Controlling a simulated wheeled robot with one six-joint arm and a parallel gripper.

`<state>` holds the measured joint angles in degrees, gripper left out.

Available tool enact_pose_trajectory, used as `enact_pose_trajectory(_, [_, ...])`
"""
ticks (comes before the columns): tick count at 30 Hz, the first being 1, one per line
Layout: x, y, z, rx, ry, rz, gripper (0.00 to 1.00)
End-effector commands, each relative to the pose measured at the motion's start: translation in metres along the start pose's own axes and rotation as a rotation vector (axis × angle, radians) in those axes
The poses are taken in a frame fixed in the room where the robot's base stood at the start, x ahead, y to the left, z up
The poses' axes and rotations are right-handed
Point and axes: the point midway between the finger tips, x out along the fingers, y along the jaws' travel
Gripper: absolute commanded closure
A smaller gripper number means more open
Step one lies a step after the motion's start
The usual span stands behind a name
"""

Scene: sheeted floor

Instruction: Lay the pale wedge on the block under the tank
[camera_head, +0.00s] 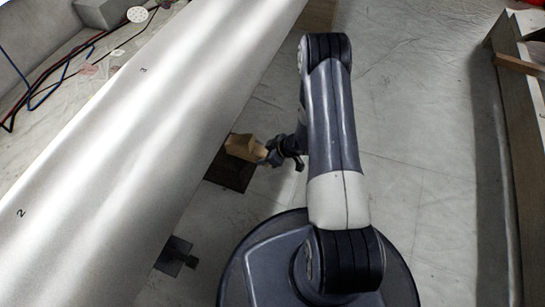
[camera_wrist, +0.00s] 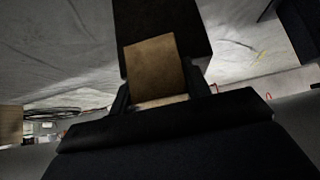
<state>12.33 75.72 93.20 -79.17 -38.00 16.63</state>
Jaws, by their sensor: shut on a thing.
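The tank (camera_head: 130,130) is a big silvery cylinder running diagonally across the left of the head view. The pale wedge (camera_head: 243,147) is tan and sits at the tank's lower right edge, over a dark block (camera_head: 230,173). My gripper (camera_head: 270,153) is shut on the wedge from its right side. In the wrist view the wedge (camera_wrist: 155,70) stands out between the fingers of my gripper (camera_wrist: 162,95), with a dark surface, seemingly the block (camera_wrist: 190,25), beyond it. I cannot tell whether wedge and block touch. The tank hides the block's far part.
Another dark block (camera_head: 174,255) lies farther down along the tank's edge. Hoses (camera_head: 65,65) and small discs lie on the floor beyond the tank. A long wall-like structure (camera_head: 510,120) with a wooden piece (camera_head: 520,65) runs along the right. The sheeted floor (camera_head: 420,110) between is clear.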

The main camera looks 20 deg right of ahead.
Motion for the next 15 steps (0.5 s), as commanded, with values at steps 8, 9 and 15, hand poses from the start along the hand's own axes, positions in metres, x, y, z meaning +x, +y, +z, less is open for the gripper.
enact_pose_trajectory(8, [0.019, 0.000, -0.022, -0.004, 0.001, 0.000, 0.78])
enact_pose_trajectory(9, [0.022, 0.000, -0.025, -0.004, 0.001, -0.001, 0.78])
enact_pose_trajectory(15, [0.035, 0.000, -0.040, -0.002, 0.002, 0.000, 0.78])
